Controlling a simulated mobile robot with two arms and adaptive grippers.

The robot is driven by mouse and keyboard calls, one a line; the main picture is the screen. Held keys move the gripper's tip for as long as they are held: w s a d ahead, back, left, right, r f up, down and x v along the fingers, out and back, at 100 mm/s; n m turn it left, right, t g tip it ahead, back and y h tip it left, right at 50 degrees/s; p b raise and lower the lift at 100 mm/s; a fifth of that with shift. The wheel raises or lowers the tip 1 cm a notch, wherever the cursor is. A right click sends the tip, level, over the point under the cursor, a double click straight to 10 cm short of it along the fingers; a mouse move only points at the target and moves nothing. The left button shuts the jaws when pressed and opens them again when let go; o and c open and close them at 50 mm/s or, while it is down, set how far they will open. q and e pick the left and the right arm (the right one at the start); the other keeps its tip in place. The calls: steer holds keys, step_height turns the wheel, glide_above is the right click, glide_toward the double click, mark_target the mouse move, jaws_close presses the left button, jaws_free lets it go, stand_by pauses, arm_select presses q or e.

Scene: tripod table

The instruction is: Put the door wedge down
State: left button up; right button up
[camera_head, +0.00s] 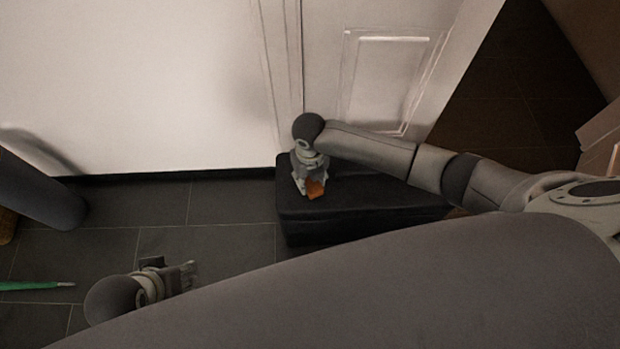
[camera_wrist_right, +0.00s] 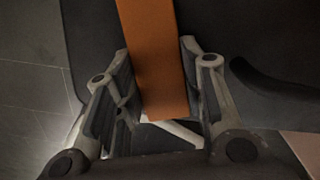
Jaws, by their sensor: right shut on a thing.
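The bench stands on dark floor tiles (camera_head: 220,215) against a white wall (camera_head: 140,80) and a panelled white door (camera_head: 385,75). A green stick-like object (camera_head: 30,286) is at the far left. The bench top right of the wedge is partly hidden under my right arm.

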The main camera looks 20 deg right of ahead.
steer(key=shift+f, duration=0.15)
steer(key=o, duration=1.1)
steer(key=shift+c, duration=0.2)
